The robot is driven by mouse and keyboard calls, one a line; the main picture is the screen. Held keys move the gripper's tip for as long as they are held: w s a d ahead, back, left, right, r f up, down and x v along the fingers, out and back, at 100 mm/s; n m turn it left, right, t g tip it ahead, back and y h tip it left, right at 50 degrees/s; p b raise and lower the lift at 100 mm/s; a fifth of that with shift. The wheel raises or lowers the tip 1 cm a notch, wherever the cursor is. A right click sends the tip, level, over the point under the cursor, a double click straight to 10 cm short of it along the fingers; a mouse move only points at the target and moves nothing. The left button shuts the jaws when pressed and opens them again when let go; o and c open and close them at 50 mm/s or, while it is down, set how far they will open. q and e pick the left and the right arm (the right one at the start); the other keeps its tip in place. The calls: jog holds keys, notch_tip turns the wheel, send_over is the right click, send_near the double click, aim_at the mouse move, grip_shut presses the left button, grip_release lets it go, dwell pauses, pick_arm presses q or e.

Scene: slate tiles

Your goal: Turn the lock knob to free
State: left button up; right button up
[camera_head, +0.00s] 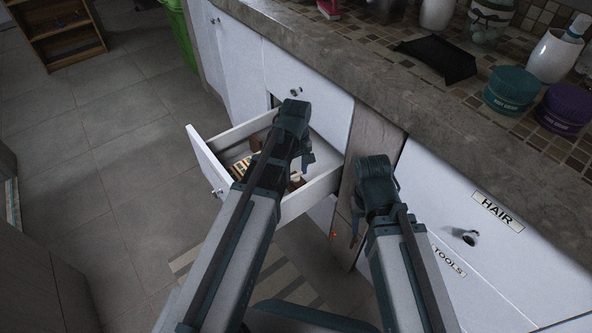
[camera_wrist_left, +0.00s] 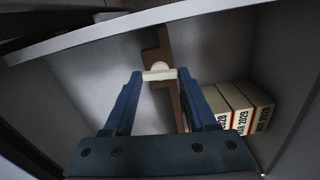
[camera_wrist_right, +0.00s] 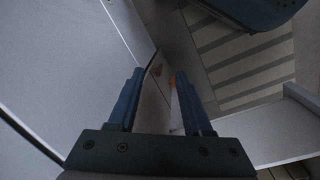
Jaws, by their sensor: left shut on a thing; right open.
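My left gripper (camera_wrist_left: 159,75) is shut on a small cream knob (camera_wrist_left: 159,70), which lies between its fingertips. A brown strip-like piece (camera_wrist_left: 165,45) stands right behind the knob inside the open white drawer (camera_head: 205,160). In the head view my left gripper (camera_head: 306,152) reaches down into this drawer, and its wrist hides part of the inside. Whether the knob is turned, I cannot tell. My right gripper (camera_wrist_right: 160,78) is open, with a thin panel edge and a small orange spot (camera_wrist_right: 173,82) seen between its fingers. In the head view it hangs beside the grey wooden panel (camera_head: 368,140).
Several cream boxes with dated labels (camera_wrist_left: 240,105) lie in the drawer beside my left gripper. The stone counter (camera_head: 390,90) with jars and a black tray (camera_head: 437,60) runs above. A closed white drawer marked HAIR (camera_head: 497,212) is at the right. Tiled floor is open at left.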

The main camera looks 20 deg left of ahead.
aim_at(296, 175)
pick_arm(q)
jog(key=shift+n, duration=0.6)
jog(key=o, duration=1.4)
jog(key=shift+c, duration=0.2)
jog(key=shift+r, duration=0.1)
notch_tip(296, 175, up, 14)
jog(key=p, duration=1.4)
jog(key=shift+s+f, duration=0.1)
jog(key=shift+f, duration=0.15)
